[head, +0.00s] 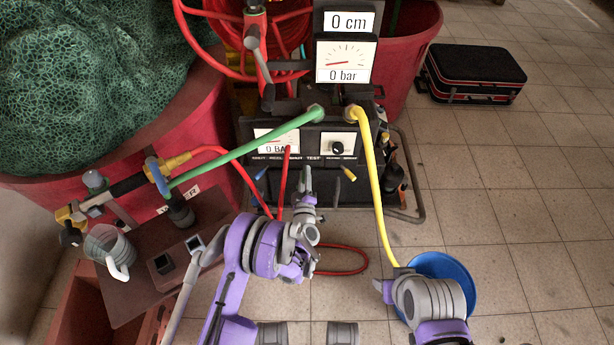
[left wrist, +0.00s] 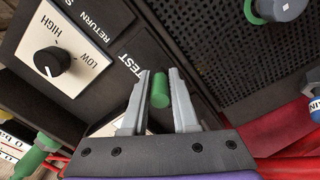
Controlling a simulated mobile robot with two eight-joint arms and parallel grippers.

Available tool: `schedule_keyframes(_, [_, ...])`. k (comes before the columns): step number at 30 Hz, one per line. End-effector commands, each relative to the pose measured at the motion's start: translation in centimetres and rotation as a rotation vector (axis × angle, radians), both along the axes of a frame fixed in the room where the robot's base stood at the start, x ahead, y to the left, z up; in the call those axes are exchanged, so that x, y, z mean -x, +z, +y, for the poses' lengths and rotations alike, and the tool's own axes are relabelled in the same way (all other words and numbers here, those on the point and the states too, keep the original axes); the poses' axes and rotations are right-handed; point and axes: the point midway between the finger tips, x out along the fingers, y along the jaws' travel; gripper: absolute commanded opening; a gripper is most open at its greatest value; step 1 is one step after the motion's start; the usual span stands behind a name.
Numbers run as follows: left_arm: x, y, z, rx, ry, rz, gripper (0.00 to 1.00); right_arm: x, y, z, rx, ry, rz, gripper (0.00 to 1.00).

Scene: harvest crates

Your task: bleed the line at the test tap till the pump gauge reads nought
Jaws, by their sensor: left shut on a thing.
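The pump unit (head: 310,195) is a black box in the middle of the head view. The gauge (head: 277,140) on its front reads 0 BAR. A larger dial (head: 345,60) above it reads 0 bar, under a 0 cm sign. My left gripper (head: 307,185) is at the panel under the TEST label. In the left wrist view its fingers (left wrist: 158,92) are shut on the green test tap (left wrist: 159,89). My right gripper (head: 385,288) is beside a blue bucket (head: 460,264), near the yellow hose's (head: 373,180) lower end; its grip is unclear.
A selector knob (left wrist: 52,61) marked HIGH and LOW is beside the tap. A green hose (head: 235,153) runs left to a valve assembly. A jug (head: 105,243) stands on a brown board.

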Motion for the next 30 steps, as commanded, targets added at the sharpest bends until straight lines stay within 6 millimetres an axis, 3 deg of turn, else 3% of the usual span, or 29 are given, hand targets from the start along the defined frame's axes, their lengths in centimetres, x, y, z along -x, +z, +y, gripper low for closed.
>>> schedule_keyframes(9, [-0.1,0.34,0.45,-0.004,-0.106,-0.003,0.0,0.03,0.31,0.0,0.0,0.0,-0.001,0.5])
schedule_keyframes(23, [-0.03,0.11,0.51,-0.004,-0.126,0.005,0.0,0.02,0.32,0.0,0.0,0.0,-0.001,0.5])
schedule_keyframes(24, [-0.03,0.11,0.5,-0.004,-0.126,0.005,0.33,0.02,0.32,0.0,0.0,0.0,-0.001,0.5])
schedule_keyframes(28, [-0.01,0.06,0.51,-0.004,-0.126,0.005,0.56,0.03,0.31,0.0,0.0,0.0,-0.001,0.5])
schedule_keyframes(30, [-0.01,0.04,0.54,-0.004,-0.126,0.005,0.57,0.03,0.31,0.0,0.0,0.0,-0.001,0.5])
